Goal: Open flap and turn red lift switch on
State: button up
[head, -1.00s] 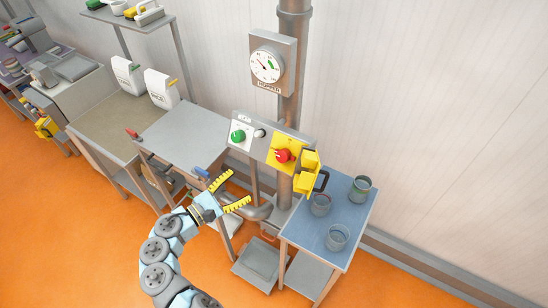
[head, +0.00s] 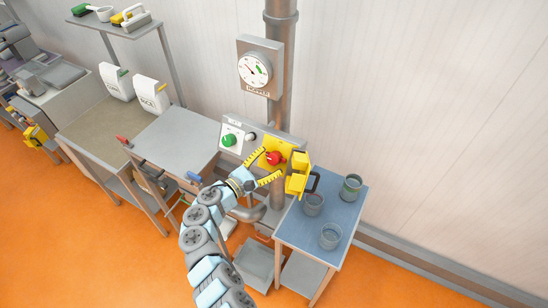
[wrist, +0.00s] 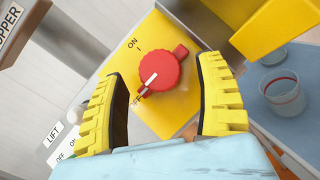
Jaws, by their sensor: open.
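The red lift switch (head: 274,158) is a round knob on a yellow plate of the grey control panel. In the wrist view the red switch (wrist: 158,72) has its white pointer line toward the lower left, near the OFF mark, away from ON at the upper left. The yellow flap (head: 298,175) stands swung open to the right of the plate; its edge (wrist: 268,28) fills the upper right of the wrist view. My gripper (head: 262,166) is open and empty. In the wrist view its yellow ribbed fingers (wrist: 168,100) lie on either side below the knob, seemingly short of it.
A green knob (head: 229,140) sits on the panel's left part. A blue table (head: 325,215) with several cups stands to the right. A grey table (head: 175,140) stands to the left. A gauge (head: 255,70) hangs above the panel.

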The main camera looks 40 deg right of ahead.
jog(key=shift+d, duration=1.2)
jog(key=c, duration=1.2)
